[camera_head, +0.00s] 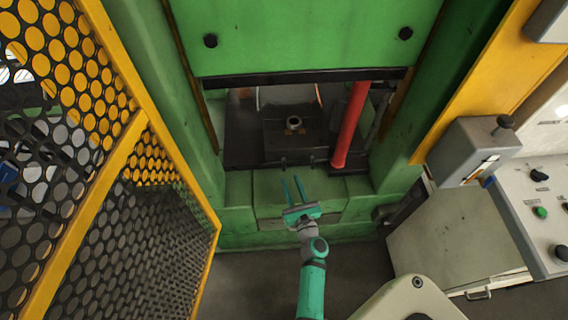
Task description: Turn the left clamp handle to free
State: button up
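Two small dark upright pegs stand at the front edge of the press bed; the left one (284,162) looks like the left clamp handle and the other (310,159) is to its right. They are too small to tell how each is turned. My gripper (291,182) is open, its two thin teal fingers spread apart and pointing at the bed edge. Its tips are close below the left peg in the picture. I see nothing between the fingers and cannot tell whether they touch the peg.
A dark block with a round metal fitting (293,123) sits inside the green press (310,40). A red post (350,125) rises at the opening's right. A yellow-framed mesh guard (100,170) closes in the left; a control panel (540,210) and grey box (472,150) stand right.

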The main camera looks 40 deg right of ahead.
aim_at(284, 165)
jog(key=x, duration=0.9)
jog(key=shift+w+d+f, duration=0.1)
jog(key=shift+w, duration=0.2)
grip_shut()
